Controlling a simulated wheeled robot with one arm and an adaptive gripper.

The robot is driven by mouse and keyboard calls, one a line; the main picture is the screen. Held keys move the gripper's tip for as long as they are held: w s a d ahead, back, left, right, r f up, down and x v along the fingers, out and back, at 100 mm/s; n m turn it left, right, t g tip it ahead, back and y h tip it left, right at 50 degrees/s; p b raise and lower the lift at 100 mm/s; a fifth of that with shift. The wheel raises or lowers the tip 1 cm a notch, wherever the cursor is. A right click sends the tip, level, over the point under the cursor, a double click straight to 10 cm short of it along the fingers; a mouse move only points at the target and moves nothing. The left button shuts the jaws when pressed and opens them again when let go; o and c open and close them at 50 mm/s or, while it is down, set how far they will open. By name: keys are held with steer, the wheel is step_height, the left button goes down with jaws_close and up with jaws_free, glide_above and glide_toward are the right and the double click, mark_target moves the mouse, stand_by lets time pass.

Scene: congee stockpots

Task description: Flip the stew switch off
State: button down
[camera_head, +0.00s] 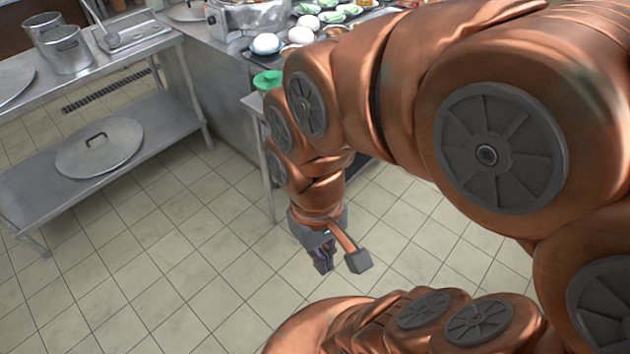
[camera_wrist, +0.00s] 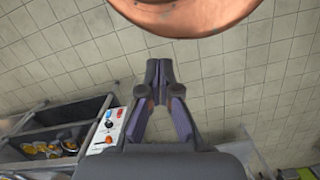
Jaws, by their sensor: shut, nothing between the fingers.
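My gripper (camera_wrist: 159,72) is shut and empty, with its fingertips together in the wrist view. In the head view my gripper (camera_head: 322,262) hangs over the tiled floor, below my copper arm. I cannot tell which switch is the stew switch. The panel does not show in the head view.
A steel table (camera_head: 160,45) with pots (camera_head: 66,48) and a lower shelf with a round lid (camera_head: 99,147) stands at the left. A food counter with bowls (camera_head: 266,43) is at the back. Tiled floor (camera_head: 160,270) is clear at front left.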

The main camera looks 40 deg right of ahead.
steer(key=w+a+f+m+t+y+b, duration=0.1)
steer(key=w+a+f+m+y+b, duration=0.25)
steer(key=w+f+b, duration=0.35)
steer(key=w+a+f+m+t+y+b, duration=0.1)
steer(key=w+a+f+m+y+b, duration=0.1)
steer(key=w+f+m+b, duration=0.45)
steer(key=w+d+f+m+t+y+b, duration=0.1)
steer(key=w+d+f+m+t+b, duration=0.2)
steer(key=w, duration=0.4)
steer(key=w+d+f+m+t+y+b, duration=0.1)
steer(key=w+d+f+m+b, duration=0.25)
steer(key=w, duration=0.45)
steer(key=w+d+f+m+t+h+b, duration=0.1)
steer(key=w+d+f+m+t+b, duration=0.2)
steer(key=d+f, duration=0.4)
steer(key=w+d+f+m+t+h+b, duration=0.1)
steer(key=w+d+f+m+b, duration=0.4)
steer(key=d, duration=0.3)
steer(key=d+f+m+t+h+b, duration=0.2)
steer(key=d+f+m, duration=0.7)
steer(key=d, duration=0.6)
step_height(320, 180, down, 3)
steer(key=shift+s+d+r+h+b, duration=0.2)
steer(key=shift+d+h+b, duration=0.1)
steer(key=shift+h+b, duration=0.35)
steer(key=shift+f, duration=0.1)
